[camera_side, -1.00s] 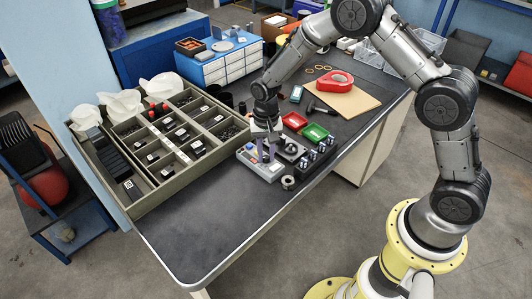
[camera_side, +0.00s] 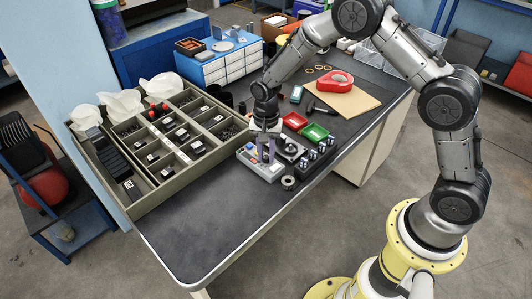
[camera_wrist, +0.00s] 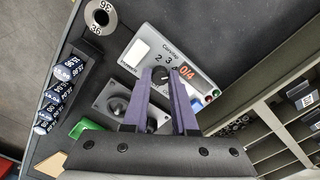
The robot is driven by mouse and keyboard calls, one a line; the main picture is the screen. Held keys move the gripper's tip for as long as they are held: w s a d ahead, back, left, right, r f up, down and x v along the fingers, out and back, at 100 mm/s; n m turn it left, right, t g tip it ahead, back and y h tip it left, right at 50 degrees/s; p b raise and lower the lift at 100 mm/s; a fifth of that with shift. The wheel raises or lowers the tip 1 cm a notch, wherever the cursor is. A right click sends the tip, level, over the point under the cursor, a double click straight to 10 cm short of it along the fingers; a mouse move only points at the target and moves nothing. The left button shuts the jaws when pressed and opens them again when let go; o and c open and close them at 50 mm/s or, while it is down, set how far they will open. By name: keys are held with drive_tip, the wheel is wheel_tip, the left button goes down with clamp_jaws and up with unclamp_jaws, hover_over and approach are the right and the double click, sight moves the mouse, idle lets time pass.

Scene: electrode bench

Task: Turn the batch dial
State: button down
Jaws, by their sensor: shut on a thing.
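The batch dial (camera_wrist: 159,74) is a small dark knob on a light grey counter box (camera_wrist: 188,44), with the numbers 2 and 3 printed beside it and a red display reading 0/4. In the side view the counter box (camera_side: 251,163) lies on the dark bench. My gripper (camera_wrist: 163,76) points down over the box, its two purple fingers shut on the dial. The fingers hide much of the dial, so its exact pointer position cannot be told. In the side view my gripper (camera_side: 265,150) stands at the box, and the dial is hidden.
A grey block with a round fitting (camera_wrist: 117,105) is close to the fingers. A divided tray (camera_side: 160,180) stands left. The front bench top (camera_side: 205,228) is clear.

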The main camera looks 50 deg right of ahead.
drive_tip(key=c, duration=0.7)
unclamp_jaws()
drive_tip(key=n, duration=0.3)
drive_tip(key=shift+n, duration=0.4)
drive_tip(key=n, duration=1.2)
wheel_tip(320, 180, up, 19)
drive_tip(key=t, duration=0.1)
drive_tip(key=s+d+r+t, duration=0.2)
drive_tip(key=s+r, duration=0.7)
drive_tip(key=r, duration=0.1)
drive_tip(key=shift+d+r+t, duration=0.2)
drive_tip(key=shift+r+t, duration=0.05)
drive_tip(key=shift+t, duration=0.15)
